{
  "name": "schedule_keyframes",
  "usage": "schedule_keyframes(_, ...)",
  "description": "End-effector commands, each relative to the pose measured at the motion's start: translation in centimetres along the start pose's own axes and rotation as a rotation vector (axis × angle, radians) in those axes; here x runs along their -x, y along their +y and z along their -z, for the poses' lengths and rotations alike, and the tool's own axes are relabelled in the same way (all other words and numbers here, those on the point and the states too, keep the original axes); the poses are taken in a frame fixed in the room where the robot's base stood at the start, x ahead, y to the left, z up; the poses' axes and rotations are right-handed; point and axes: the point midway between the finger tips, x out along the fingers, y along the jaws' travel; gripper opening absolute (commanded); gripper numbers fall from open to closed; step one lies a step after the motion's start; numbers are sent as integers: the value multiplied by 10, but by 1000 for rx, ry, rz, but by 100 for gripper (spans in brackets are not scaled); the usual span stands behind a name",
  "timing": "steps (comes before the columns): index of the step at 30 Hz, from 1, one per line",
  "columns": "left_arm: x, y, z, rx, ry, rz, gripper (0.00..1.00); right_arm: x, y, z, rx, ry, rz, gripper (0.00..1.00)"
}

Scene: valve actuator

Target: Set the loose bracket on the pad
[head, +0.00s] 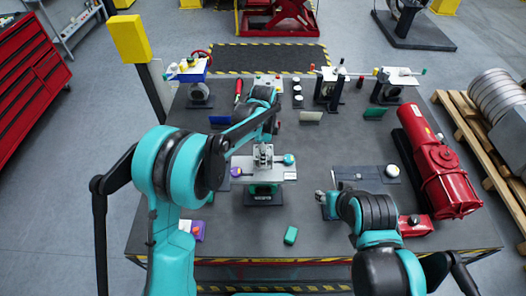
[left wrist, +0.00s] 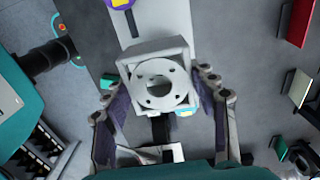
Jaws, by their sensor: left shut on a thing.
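The bracket (left wrist: 152,55), a pale grey square piece with a round flange with holes, sits between the fingers of my left gripper (left wrist: 163,105) in the left wrist view. In the head view my left gripper (head: 264,138) is shut on the bracket (head: 263,155), over a grey plate (head: 250,166) on a green and black stand. Whether the bracket touches the plate is unclear.
A red motor-like machine (head: 438,165) stands at the table's right. Several valve assemblies (head: 395,82) line the back. Bare table (head: 330,145) shows between plate and machine.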

Motion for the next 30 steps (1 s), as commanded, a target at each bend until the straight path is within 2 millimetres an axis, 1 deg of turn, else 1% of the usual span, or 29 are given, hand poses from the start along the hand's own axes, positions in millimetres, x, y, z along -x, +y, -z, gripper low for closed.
schedule_keyframes(1,-8,0,0,0,0,0,10,-6,0,-4,0,0,0,40)
schedule_keyframes(7,-18,0,0,0,0,0,10,-12,0,-9,0,0,0,40)
schedule_keyframes(23,-18,0,0,0,0,0,10,-12,0,-8,0,0,0,40)
schedule_keyframes(30,-18,0,0,0,0,0,10,-15,0,-11,0,0,0,40)
